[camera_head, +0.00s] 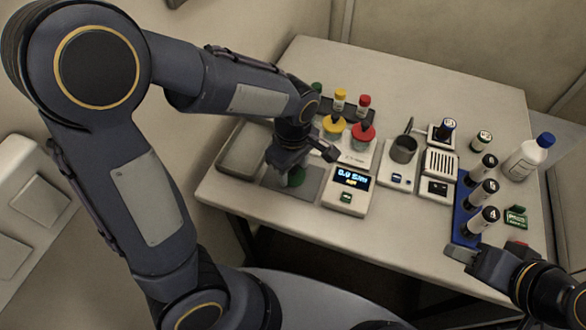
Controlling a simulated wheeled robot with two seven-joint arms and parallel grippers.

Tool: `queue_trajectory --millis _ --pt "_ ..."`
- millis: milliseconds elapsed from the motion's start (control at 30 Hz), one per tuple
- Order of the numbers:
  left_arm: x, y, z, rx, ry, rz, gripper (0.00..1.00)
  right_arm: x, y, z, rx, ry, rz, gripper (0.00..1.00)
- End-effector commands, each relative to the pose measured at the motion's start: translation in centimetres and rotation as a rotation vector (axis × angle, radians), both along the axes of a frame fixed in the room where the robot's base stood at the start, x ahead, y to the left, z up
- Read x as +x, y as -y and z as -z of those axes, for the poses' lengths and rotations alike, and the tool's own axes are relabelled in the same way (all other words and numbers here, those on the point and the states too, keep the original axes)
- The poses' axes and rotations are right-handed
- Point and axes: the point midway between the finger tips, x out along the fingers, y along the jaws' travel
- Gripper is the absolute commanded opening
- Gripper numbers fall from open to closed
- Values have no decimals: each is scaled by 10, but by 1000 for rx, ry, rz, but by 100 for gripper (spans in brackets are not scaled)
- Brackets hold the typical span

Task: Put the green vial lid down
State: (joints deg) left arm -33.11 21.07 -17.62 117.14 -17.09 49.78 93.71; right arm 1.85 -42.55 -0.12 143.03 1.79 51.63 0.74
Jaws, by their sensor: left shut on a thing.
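The green vial lid (295,178) shows under my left gripper (297,169), over a dark grey mat (312,183) at the table's front left. My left gripper is shut on the lid and points down. Its fingers hide part of the lid, and I cannot tell whether the lid touches the mat. My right gripper (461,254) is at the lower right, beside the front end of the blue rack; I cannot tell whether it is open or shut.
A grey tray (231,165) lies left of the mat, and a scale with a lit display (347,189) stands right of it. Yellow- and red-lidded containers (362,137) stand behind. The blue rack (463,222) holds dark-capped vials. A white bottle (525,160) stands at right.

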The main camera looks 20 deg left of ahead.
Motion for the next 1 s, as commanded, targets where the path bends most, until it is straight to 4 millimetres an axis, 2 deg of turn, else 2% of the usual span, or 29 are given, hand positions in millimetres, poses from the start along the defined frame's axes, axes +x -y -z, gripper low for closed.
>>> queue_trajectory --millis 167,200,367,600,733,867,1000 --pt "0 0 3 0 0 0 28 0 0 3 0 0 0 36" --pt "0 0 3 0 0 0 52 0 0 2 0 0 0 36" --pt "0 0 2 0 0 0 72 0 0 1 0 0 0 36" --pt "0 0 2 0 0 0 72 0 0 1 0 0 0 36" --pt "1 0 -5 -1 3 0 72 0 0 -2 0 0 0 36" --pt "1 1 -26 -3 6 -1 72 0 0 -3 0 0 0 36" --pt "1 1 -57 -4 7 0 72 0 0 -5 0 0 0 36"
